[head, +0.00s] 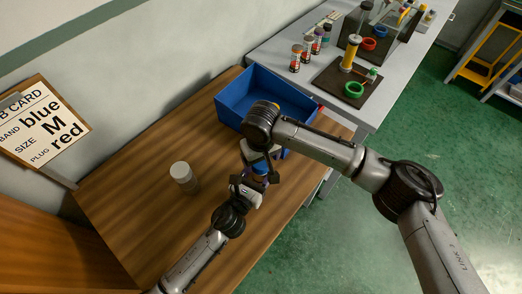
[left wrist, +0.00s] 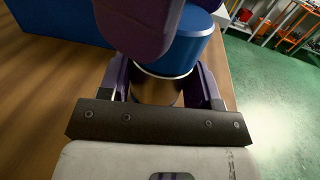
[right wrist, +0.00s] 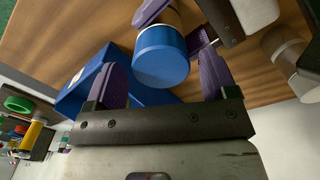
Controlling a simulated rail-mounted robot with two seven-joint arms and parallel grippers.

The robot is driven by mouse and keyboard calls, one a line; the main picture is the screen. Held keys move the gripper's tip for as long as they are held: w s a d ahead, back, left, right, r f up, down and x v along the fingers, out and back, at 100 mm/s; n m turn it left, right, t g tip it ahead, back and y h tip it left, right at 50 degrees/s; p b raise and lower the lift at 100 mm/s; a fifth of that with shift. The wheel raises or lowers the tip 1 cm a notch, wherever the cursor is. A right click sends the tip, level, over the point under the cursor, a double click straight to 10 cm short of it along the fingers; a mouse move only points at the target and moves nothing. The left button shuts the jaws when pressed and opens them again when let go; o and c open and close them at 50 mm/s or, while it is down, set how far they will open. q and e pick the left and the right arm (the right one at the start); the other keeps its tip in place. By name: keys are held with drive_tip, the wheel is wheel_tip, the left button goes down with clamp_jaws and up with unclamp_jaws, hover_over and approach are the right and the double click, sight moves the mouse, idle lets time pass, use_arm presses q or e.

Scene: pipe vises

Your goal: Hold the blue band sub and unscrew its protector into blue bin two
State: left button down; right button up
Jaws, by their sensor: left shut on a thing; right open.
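The sub is a tan metallic cylinder (left wrist: 158,90) with a wide blue cap-like end (right wrist: 160,58); the blue end also shows in the head view (head: 260,168). My left gripper (head: 246,187) is shut around the tan body, one purple finger on each side. My right gripper (right wrist: 163,85) is open, its purple fingers apart on either side of the blue end; contact cannot be told. In the left wrist view a right finger covers part of the blue end. A blue bin (head: 232,108) stands on the wooden table behind the grippers; no number is readable.
A pale-capped jar (head: 184,177) stands on the wooden table (head: 130,215), left of the grippers. A card at left reads blue, M, red. A grey bench (head: 270,52) at the back holds several small bottles and a dark board (head: 330,88) with green and yellow parts.

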drive_tip(key=shift+f, duration=1.05)
drive_tip(key=c, duration=0.9)
drive_tip(key=n, duration=0.6)
drive_tip(key=shift+c, duration=0.2)
drive_tip(key=shift+r, duration=0.4)
drive_tip(key=shift+r, duration=0.75)
